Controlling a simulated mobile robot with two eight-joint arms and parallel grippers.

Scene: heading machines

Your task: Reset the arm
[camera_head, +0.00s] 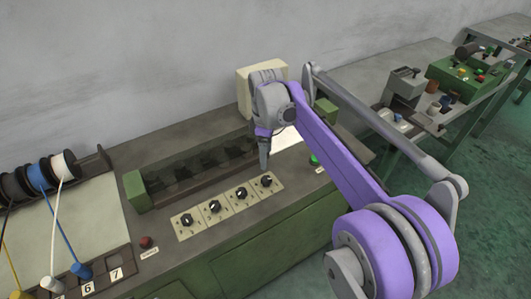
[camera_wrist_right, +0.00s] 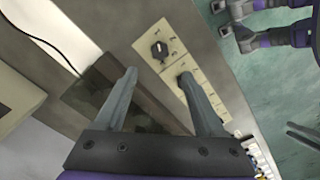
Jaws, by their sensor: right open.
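My right arm, purple and grey, reaches in from the right in the head view. Its gripper (camera_head: 264,150) points down over the back of the green machine (camera_head: 270,245), just behind the rightmost dial (camera_head: 267,181). In the right wrist view the two grey fingers of my right gripper (camera_wrist_right: 160,98) stand well apart with nothing between them. One dial (camera_wrist_right: 160,50) shows ahead of the fingers, and the right finger overlaps the panel of dials.
Four-position dials line the panel (camera_head: 228,205). A red button (camera_head: 145,242) is at left and a green button (camera_head: 314,159) at right. Wire spools (camera_head: 40,178) stand far left. A cream box (camera_head: 250,85) stands behind my gripper. Another bench (camera_head: 420,65) is at right.

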